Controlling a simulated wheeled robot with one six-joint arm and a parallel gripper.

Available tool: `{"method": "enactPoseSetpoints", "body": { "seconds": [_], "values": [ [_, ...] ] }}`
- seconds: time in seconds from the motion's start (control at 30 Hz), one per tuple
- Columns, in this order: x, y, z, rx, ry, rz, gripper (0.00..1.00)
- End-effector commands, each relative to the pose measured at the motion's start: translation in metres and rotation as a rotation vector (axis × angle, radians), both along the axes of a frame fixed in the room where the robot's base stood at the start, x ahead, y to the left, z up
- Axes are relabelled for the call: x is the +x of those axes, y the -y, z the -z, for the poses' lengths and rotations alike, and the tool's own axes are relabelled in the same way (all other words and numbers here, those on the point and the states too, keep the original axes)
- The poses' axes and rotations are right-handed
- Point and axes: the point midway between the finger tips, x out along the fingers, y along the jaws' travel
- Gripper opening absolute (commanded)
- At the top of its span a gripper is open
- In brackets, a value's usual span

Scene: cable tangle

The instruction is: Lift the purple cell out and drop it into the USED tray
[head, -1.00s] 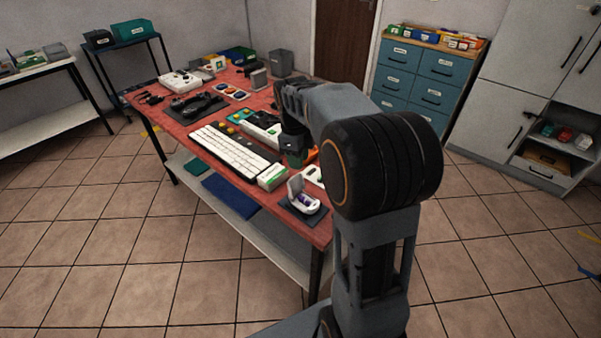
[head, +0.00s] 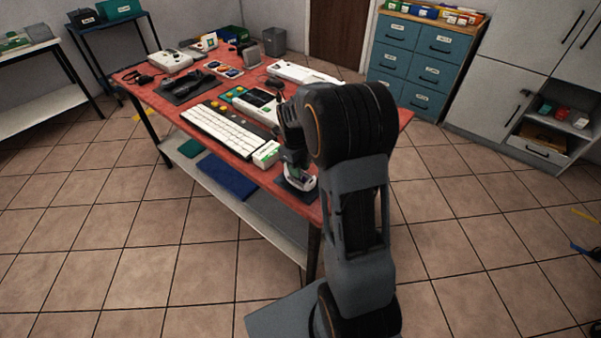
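A small white device (head: 302,184) sits on a dark mat at the near right corner of the red table. My gripper (head: 297,171) points down directly over this device, and my arm hides part of it. The purple cell is not visible now; the gripper and arm cover the spot in the device where it showed earlier. I cannot tell whether the fingers are open or shut, or whether they touch the cell. I cannot make out a tray labelled USED at this size.
A white keyboard (head: 225,135) and a green-and-white box (head: 266,155) lie left of the gripper on the red table (head: 150,98). A white-and-grey device (head: 255,104) lies behind them. A grey bin (head: 274,42) stands beyond the table's far end.

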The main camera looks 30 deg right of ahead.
Motion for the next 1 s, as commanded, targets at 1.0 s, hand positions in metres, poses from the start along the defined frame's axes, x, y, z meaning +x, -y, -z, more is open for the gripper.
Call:
{"method": "enactPoseSetpoints", "body": {
  "seconds": [1.0],
  "values": [
    [-0.002,0.001,0.023,0.0,0.001,-0.001,0.0]
  ]
}}
